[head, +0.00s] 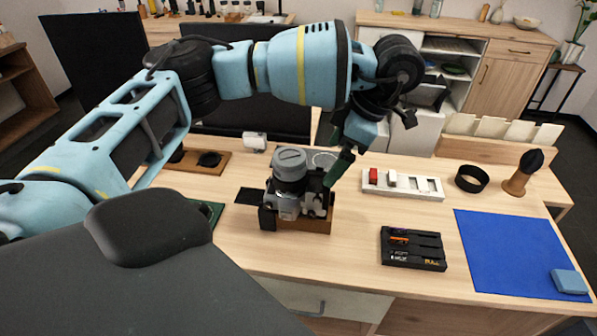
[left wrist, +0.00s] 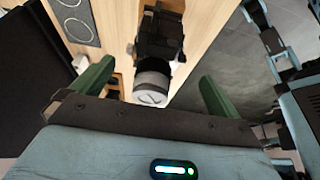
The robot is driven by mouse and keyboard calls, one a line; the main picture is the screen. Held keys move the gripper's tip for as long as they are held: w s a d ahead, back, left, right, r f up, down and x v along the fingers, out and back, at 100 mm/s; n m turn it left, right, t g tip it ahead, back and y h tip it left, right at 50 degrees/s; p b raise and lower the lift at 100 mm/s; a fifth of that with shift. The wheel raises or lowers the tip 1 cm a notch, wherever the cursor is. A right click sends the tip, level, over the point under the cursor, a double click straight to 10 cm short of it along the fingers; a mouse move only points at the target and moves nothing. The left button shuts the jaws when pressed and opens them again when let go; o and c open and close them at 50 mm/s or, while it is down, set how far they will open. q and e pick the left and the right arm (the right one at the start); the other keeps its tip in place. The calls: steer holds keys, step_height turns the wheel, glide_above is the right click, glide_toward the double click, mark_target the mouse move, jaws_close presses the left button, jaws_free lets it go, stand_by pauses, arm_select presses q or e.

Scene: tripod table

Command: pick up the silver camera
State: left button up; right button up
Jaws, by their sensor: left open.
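The silver camera (head: 288,203) stands on the wooden table with its lens pointing up, a grey cap on top. It sits at a small brown wooden block or tray (head: 318,226). My left gripper (head: 340,168), with green fingers, is just right of the camera in the head view and partly covers its right side. In the left wrist view the open fingers (left wrist: 155,88) stand wide apart, with the camera's lens (left wrist: 152,87) between them in the picture and its dark body (left wrist: 160,38) beyond. Contact is not visible.
A white tray with a red block (head: 405,190) lies right of the camera. A black battery case (head: 413,248), a blue mat (head: 510,245), a black ring (head: 472,179) and a brush-like item (head: 524,172) lie farther right. A dark flat square (head: 250,195) is left of the camera.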

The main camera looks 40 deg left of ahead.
mark_target(314, 182)
arm_select(q)
steer(key=shift+x, duration=3.9)
steer(key=shift+s+r, duration=0.1)
steer(key=shift+s, duration=0.05)
steer(key=c, duration=1.6)
steer(key=shift+a+r, duration=0.1)
steer(key=c, duration=0.4)
steer(key=shift+c, duration=0.2)
arm_select(e)
steer(key=shift+s+f, duration=0.15)
steer(key=shift+s, duration=0.15)
arm_select(q)
steer(key=shift+r, duration=0.15)
arm_select(e)
steer(key=shift+s, duration=0.1)
